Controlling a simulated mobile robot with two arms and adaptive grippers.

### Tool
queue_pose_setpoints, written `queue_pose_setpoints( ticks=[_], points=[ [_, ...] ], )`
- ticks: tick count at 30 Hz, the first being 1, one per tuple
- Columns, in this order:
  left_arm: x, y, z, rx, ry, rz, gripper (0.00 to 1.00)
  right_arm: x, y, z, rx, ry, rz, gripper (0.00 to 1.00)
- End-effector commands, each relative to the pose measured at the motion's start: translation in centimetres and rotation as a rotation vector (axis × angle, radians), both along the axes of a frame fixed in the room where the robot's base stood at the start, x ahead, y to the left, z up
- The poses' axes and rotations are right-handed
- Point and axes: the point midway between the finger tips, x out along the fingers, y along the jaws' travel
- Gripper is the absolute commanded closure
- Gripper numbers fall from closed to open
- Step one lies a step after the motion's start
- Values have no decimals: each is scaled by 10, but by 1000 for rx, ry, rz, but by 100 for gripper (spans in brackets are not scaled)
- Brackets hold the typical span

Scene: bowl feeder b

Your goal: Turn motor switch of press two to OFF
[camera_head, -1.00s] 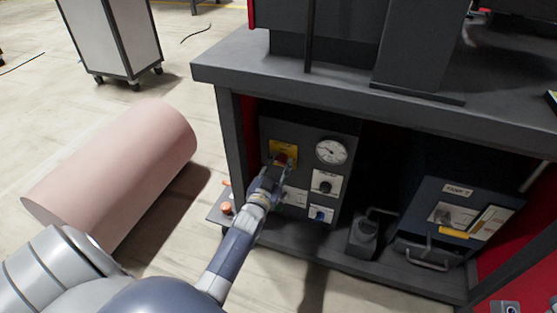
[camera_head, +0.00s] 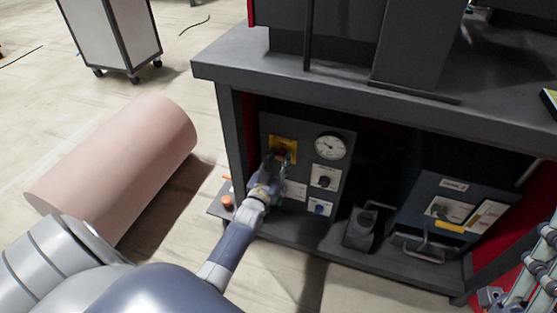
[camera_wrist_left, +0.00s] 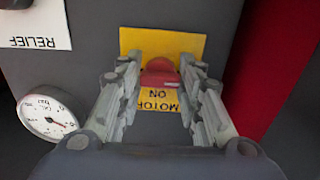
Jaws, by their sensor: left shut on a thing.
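The motor switch is a red knob (camera_wrist_left: 160,72) on a yellow plate (camera_wrist_left: 190,44) at the upper left of a dark control panel (camera_head: 308,135). In the left wrist view, turned upside down, the plate reads "MOTOR" and "ON". My left gripper (camera_head: 281,161) reaches the panel from below. Its two fingers (camera_wrist_left: 160,82) are shut on the knob, one on each side. In the head view the gripper hides most of the knob. Part of my right gripper (camera_head: 520,278) shows at the lower right edge, away from the panel; its jaws cannot be judged.
A pressure gauge (camera_head: 331,146), a black knob (camera_head: 324,181) and a blue knob (camera_head: 320,208) sit right of the switch. The bench top (camera_head: 225,66) overhangs the panel. A blue box (camera_head: 480,189) stands right. A pink roll (camera_head: 120,160) lies on the floor left.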

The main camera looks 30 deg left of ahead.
Motion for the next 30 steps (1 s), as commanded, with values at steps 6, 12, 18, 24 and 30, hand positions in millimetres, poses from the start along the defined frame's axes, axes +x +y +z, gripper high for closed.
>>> queue_pose_setpoints(
  ticks=[6,12,18,24,30],
  points=[
    [0,0,-1,-3,2,1,45,0,0,0,0,-1,0,68],
    [0,0,0,-1,1,1,45,0,0,0,1,-2,0,68],
    [-10,-2,-1,-1,2,0,45,0,0,0,1,-1,1,68],
    [-43,-10,-2,-1,4,1,45,0,0,0,1,-1,1,68],
    [-81,-19,-2,-1,4,1,45,0,0,0,0,-1,0,68]
  ],
)
